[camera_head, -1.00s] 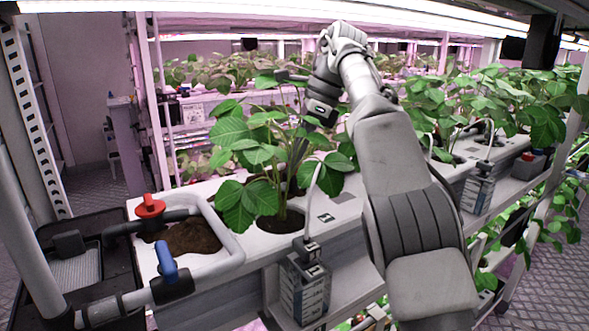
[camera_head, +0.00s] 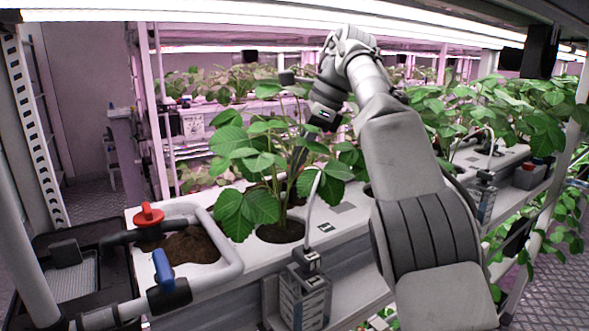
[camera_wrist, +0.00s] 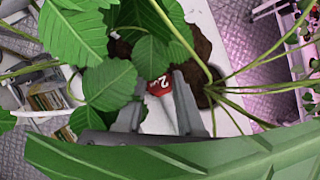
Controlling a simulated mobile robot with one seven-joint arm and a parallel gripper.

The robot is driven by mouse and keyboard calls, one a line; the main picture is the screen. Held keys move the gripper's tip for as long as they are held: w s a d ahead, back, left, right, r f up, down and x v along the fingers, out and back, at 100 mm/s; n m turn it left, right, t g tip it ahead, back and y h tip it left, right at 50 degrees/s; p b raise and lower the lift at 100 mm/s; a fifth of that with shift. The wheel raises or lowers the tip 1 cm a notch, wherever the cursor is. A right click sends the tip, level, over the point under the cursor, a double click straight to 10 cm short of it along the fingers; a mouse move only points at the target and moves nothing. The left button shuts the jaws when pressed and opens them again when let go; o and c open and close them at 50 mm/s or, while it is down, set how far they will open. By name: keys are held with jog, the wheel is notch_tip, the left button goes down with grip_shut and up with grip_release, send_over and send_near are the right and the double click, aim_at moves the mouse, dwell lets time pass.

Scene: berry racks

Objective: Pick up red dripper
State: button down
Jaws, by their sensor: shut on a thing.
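The red dripper (camera_wrist: 159,86) shows in the wrist view as a small red piece with a white "2" on it. It sits between the fingertips of my gripper (camera_wrist: 160,93), which is shut on it. Leaves partly cover the dripper and the left finger. In the head view my gripper is down among the leaves of the front strawberry plant (camera_head: 262,165), and leaves hide its fingertips and the dripper.
The plant grows from a round hole in the white trough (camera_head: 340,222). A red valve (camera_head: 149,215) and a blue valve (camera_head: 163,270) are on pipes at the left. A grey box with a curved tube (camera_head: 305,290) hangs on the trough's front. Large leaves crowd the wrist.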

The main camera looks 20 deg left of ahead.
jog(key=b, duration=0.2)
jog(key=shift+s+d+f+t+y+b, duration=0.2)
jog(key=shift+f+t+y+b, duration=0.1)
jog(key=shift+t+y, duration=0.1)
jog(key=shift+s+d+r+y+b, duration=0.1)
jog(key=shift+r+y+b, duration=0.1)
jog(key=shift+y+b, duration=0.25)
jog(key=shift+t, duration=0.3)
jog(key=shift+s+n, duration=0.1)
jog(key=shift+n, duration=0.2)
jog(key=shift+d+t+y, duration=0.15)
jog(key=shift+t+y, duration=0.15)
jog(key=shift+y, duration=0.05)
jog(key=shift+s+d+t+y, duration=0.2)
jog(key=shift+t+y, duration=0.1)
jog(key=shift+y, duration=0.1)
